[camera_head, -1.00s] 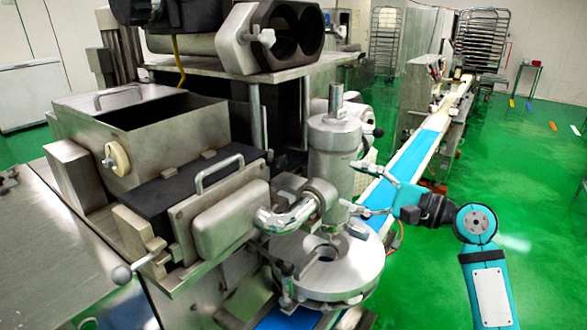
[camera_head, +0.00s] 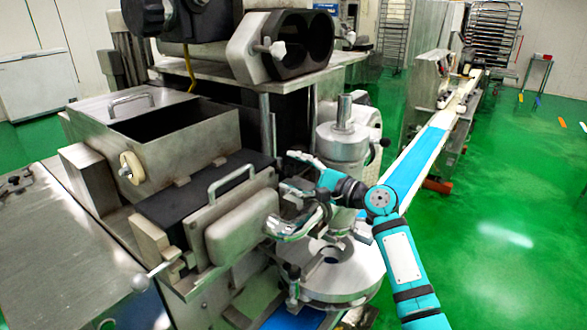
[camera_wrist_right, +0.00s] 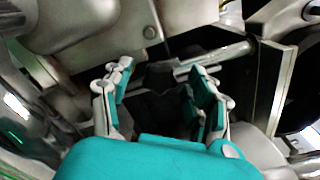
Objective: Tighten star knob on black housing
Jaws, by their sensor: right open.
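The black housing (camera_head: 303,45) with two round openings sits on top of the machine in the head view. A pale star knob (camera_head: 277,50) stands out from its grey side plate. My right gripper (camera_head: 300,182) is below the housing and the knob, in front of the machine's upright cylinder, well apart from the knob. Its fingers are spread and hold nothing. In the right wrist view the open fingers (camera_wrist_right: 160,92) show with a dark gap and a metal rod beyond them. I cannot make out the star knob in that view. My left gripper is not in view.
A metal cylinder (camera_head: 342,142) stands over a round plate (camera_head: 350,276) close to my right arm. A steel box cover with a handle (camera_head: 232,180) is left of the gripper. A blue conveyor belt (camera_head: 415,160) runs to the back. Green floor is open at right.

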